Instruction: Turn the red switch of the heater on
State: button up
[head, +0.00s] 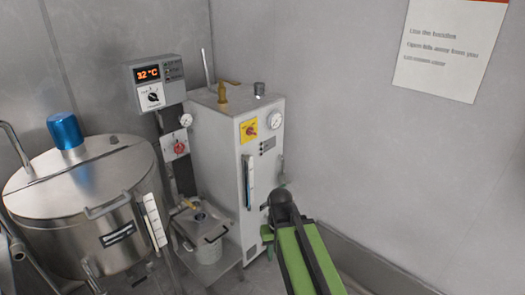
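The heater (213,150) appears to be the white upright cabinet in the middle of the head view. The red switch (250,130) is a small red rotary handle on a yellow square plate, high on the cabinet's front. It is in plain sight, but its exact angle is too small to read. My green and black arm (300,250) reaches up from the bottom, right of the cabinet. Its dark end is below and right of the switch, apart from it. A small grey shape (283,180) there may be my gripper; its fingers cannot be made out.
A steel vat (85,190) with a blue cap stands left. A control box (155,83) reads 32 °C; below it is another red knob (179,148). A gauge (276,119) sits beside the switch. A pot (205,240) stands low in front.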

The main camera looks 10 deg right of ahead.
aim_at(250, 131)
jog(key=z, duration=0.05)
jog(key=k, duration=0.55)
jog(key=u, duration=0.75)
jog(key=i, duration=1)
